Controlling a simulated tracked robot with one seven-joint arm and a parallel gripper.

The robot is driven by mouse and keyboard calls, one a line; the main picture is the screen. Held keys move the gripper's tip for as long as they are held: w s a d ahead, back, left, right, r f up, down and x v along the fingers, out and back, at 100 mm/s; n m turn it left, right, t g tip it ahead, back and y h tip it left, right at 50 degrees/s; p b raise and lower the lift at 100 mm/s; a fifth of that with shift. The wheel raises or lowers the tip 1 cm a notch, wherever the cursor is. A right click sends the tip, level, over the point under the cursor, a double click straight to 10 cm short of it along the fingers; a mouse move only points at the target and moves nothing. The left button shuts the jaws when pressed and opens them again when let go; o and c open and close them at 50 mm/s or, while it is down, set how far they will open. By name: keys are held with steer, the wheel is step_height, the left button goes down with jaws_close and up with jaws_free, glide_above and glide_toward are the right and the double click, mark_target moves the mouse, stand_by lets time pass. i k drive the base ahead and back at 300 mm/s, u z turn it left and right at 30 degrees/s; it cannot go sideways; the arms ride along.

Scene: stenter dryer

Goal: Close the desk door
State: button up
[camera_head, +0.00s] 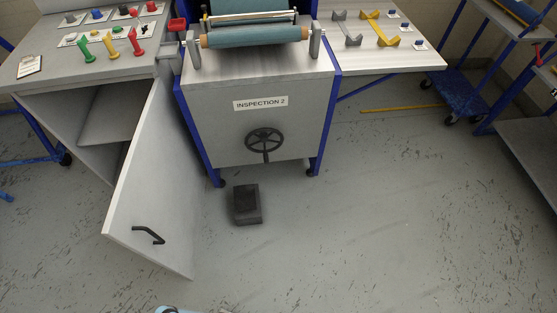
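The desk door (150,185) is a light grey panel at the left, standing wide open and swung out toward me. A black bar handle (148,235) is on its face, near the lower free edge. The desk (60,85) behind it shows an open cupboard with a shelf (108,125) inside. The door's hinged side is by the desk's right end, next to the inspection machine. My gripper is not recognisable in the view; only a small light-blue piece shows at the bottom edge, and I cannot tell what it is.
The machine marked INSPECTION 2 (225,120) with a handwheel (264,141) stands right of the door. A dark block (247,204) lies on the floor before it. A blue trolley (460,95) and a yellow bar (400,108) are farther right. The front floor is clear.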

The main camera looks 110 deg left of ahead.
mark_target(154, 211)
steer(key=i, duration=1.15)
steer(key=u, duration=3.05)
steer(key=i, duration=0.15)
steer(key=u, duration=2.25)
steer(key=i, duration=0.75)
steer(key=u, duration=0.15)
